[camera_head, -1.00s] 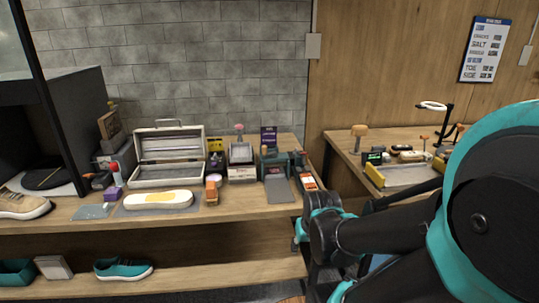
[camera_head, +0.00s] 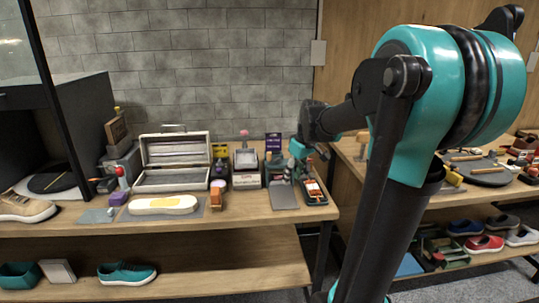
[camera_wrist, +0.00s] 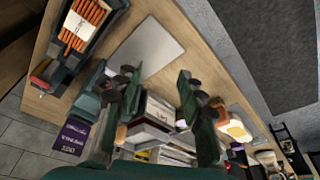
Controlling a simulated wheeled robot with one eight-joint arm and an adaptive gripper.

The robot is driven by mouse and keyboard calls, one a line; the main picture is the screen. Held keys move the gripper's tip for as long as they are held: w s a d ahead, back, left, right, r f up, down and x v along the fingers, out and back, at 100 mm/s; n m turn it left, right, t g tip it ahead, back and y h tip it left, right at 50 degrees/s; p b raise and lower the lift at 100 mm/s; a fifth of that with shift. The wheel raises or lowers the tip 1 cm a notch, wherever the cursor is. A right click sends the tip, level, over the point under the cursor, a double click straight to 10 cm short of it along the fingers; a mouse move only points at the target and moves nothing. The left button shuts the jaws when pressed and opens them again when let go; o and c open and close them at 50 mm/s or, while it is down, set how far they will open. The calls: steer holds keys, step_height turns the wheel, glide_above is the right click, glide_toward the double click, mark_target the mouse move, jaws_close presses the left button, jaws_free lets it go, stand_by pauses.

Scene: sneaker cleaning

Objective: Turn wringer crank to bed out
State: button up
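The wringer (camera_head: 274,166) is a dark teal device on the left bench, with a flat grey plate (camera_head: 283,194) in front that looks like its bed. The plate also shows in the wrist view (camera_wrist: 146,48). My gripper (camera_head: 309,153) is just right of the wringer, tilted down over the bench's right end. In the wrist view its two dark green fingers (camera_wrist: 158,95) stand apart with a gap between them, and I see nothing held. The wringer body is partly hidden by my gripper in the wrist view. I cannot make out the crank clearly.
A dark tray of orange sticks (camera_head: 314,190) stands right of the plate, close below my gripper. A purple card (camera_head: 273,143) stands behind. A white box (camera_head: 246,170), orange brush (camera_head: 216,194) and open case (camera_head: 174,178) are to the left.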

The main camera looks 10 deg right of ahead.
mark_target(269, 153)
steer(key=w+r+n+g+y, duration=0.2)
steer(key=w+r+n, duration=0.6)
steer(key=w+r, duration=0.8)
steer(key=shift+t, duration=0.3)
steer(key=x, duration=1.7)
steer(key=shift+s+a+r, duration=0.15)
steer(key=shift+s+a, duration=0.1)
steer(key=shift+c, duration=0.6)
jaws_close()
